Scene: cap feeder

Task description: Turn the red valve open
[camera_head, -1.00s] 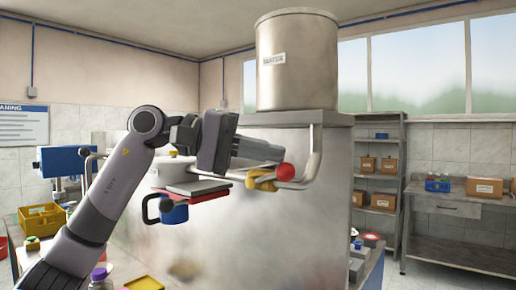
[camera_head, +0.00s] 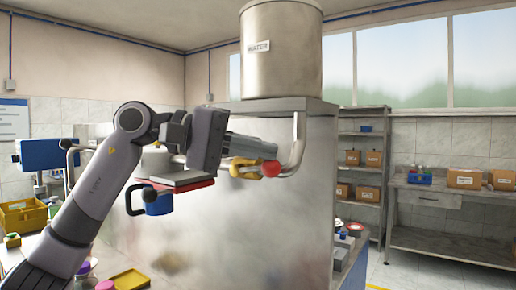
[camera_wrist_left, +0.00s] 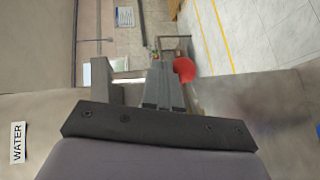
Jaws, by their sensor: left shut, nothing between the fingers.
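The red valve shows as a round red knob (camera_head: 270,169) beside a yellow valve body (camera_head: 243,168) on the silver pipe (camera_head: 298,146) below the water tank (camera_head: 281,50). My left gripper (camera_head: 282,152) is shut and empty. Its fingers point right and lie just above the knob in the head view. In the left wrist view the red knob (camera_wrist_left: 184,69) is right beside the tips of the shut fingers (camera_wrist_left: 163,75). I cannot tell whether they touch. The fingers and wrist partly hide the pipe and valve body. My right gripper is not in view.
A large grey cabinet (camera_head: 262,235) stands below the tank. A red and grey ledge (camera_head: 182,182) with a blue mug-like part (camera_head: 158,202) is below my wrist. A yellow crate (camera_head: 24,216) is at left. Shelves (camera_head: 362,135) and a workbench (camera_head: 445,243) stand at right.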

